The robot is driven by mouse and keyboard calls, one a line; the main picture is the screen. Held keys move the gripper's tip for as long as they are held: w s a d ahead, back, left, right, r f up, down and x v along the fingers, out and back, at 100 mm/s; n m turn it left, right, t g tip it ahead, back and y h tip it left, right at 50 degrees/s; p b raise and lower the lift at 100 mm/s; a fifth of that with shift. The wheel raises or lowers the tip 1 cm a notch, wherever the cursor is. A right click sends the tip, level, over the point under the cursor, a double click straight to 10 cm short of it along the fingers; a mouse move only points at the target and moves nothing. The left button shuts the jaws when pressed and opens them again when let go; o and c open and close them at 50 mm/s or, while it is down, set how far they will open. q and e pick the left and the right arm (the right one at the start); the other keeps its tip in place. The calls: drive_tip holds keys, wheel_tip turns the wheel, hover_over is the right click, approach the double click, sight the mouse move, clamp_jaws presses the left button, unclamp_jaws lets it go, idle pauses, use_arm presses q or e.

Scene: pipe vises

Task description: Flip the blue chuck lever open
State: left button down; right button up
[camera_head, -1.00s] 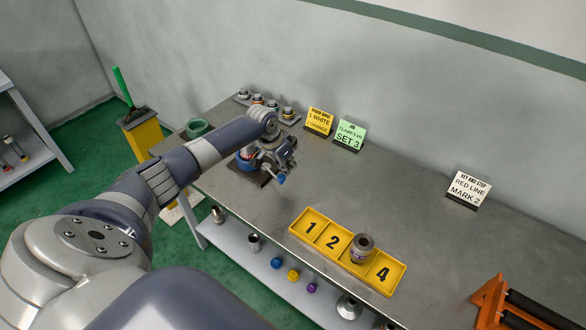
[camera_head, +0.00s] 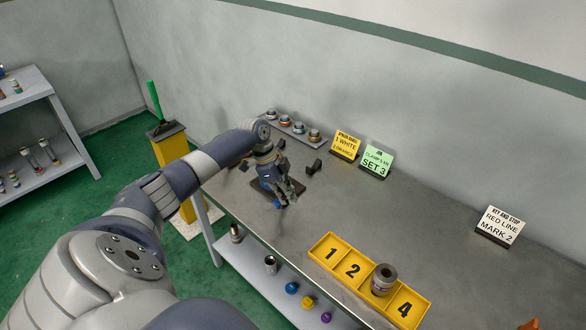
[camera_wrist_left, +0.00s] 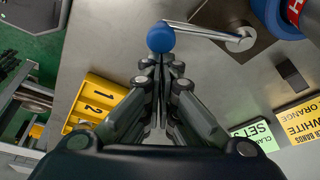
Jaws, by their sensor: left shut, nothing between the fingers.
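The blue lever knob (camera_wrist_left: 161,37) sits on the end of a slim metal rod (camera_wrist_left: 205,31) in the left wrist view. The rod runs right to a round metal pivot (camera_wrist_left: 240,40) beside a blue ringed chuck part (camera_wrist_left: 275,18). In the head view the knob (camera_head: 279,204) shows just below my left gripper (camera_head: 290,192). My left gripper (camera_wrist_left: 161,60) is shut with nothing held. Its tips are right at the knob; whether they touch it I cannot tell. The arm and gripper hide much of the chuck (camera_head: 266,183). My right gripper is not in view.
A yellow numbered tray (camera_head: 330,254) with a pipe piece (camera_head: 383,279) stands at the table's front. Yellow (camera_head: 345,145) and green (camera_head: 376,161) signs and a rack of several fittings (camera_head: 292,126) stand behind. The table's right middle (camera_head: 420,215) is clear.

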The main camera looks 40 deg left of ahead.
use_arm(q)
drive_tip(key=shift+s+a, duration=0.35)
idle(0.4)
drive_tip(key=w+d+r+p, duration=0.1)
drive_tip(key=w+d+p, duration=0.1)
drive_tip(key=d+p, duration=0.15)
drive_tip(key=b+v, duration=0.4)
drive_tip(key=v, duration=0.5)
drive_tip(key=shift+a+r, duration=0.25)
drive_tip(key=shift+r, duration=0.05)
drive_tip(key=shift+s, duration=0.15)
